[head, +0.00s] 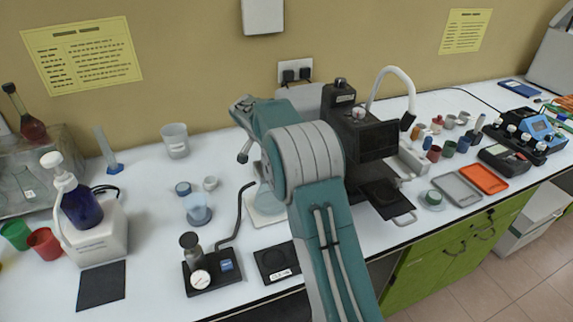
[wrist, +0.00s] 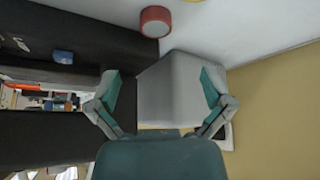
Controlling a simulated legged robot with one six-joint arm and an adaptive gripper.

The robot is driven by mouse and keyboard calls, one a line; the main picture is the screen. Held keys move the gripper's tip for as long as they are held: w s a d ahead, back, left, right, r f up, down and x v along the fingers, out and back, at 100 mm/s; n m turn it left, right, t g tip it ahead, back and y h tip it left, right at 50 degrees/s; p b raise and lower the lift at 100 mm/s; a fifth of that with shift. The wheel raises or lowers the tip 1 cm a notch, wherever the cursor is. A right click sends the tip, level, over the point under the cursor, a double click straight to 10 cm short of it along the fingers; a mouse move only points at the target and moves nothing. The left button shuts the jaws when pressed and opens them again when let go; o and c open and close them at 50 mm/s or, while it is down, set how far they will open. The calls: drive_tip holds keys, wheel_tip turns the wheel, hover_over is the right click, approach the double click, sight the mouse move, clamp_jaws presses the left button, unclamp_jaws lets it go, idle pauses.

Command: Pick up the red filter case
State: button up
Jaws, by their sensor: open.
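In the wrist view a round red case (wrist: 155,21) with a paler flat face sits on the white surface at the top. It lies beyond my fingertips and apart from them. My gripper (wrist: 160,78) is open, its two teal-padded fingers wide apart. A large pale grey block (wrist: 168,90) shows between and behind the fingers; I cannot tell whether it touches them. In the head view a small red case (head: 433,153) stands among coloured cases on the right of the bench; I cannot tell if it is the same one. My arm hides most of my gripper there.
A black instrument (head: 370,140) stands right of my arm in the head view. A grey tray (head: 457,189) and an orange tray (head: 484,179) lie near the front edge. A gauge device (head: 200,279) and a pump bottle (head: 82,207) stand left. Dark bodies (wrist: 90,30) fill the wrist view's left.

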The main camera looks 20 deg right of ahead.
drive_tip(key=x, duration=0.2)
drive_tip(key=d+x, duration=0.1)
drive_tip(key=x, duration=0.3)
drive_tip(key=shift+d+r, duration=0.1)
drive_tip(key=shift+d, duration=0.15)
drive_tip(key=x, duration=0.4)
drive_tip(key=shift+w+a+f, duration=0.1)
drive_tip(key=shift+a+f, duration=0.2)
drive_tip(key=shift+f, duration=0.1)
drive_tip(key=shift+d, duration=0.2)
drive_tip(key=c, duration=0.7)
drive_tip(key=shift+a, duration=0.1)
drive_tip(key=shift+c, duration=1.1)
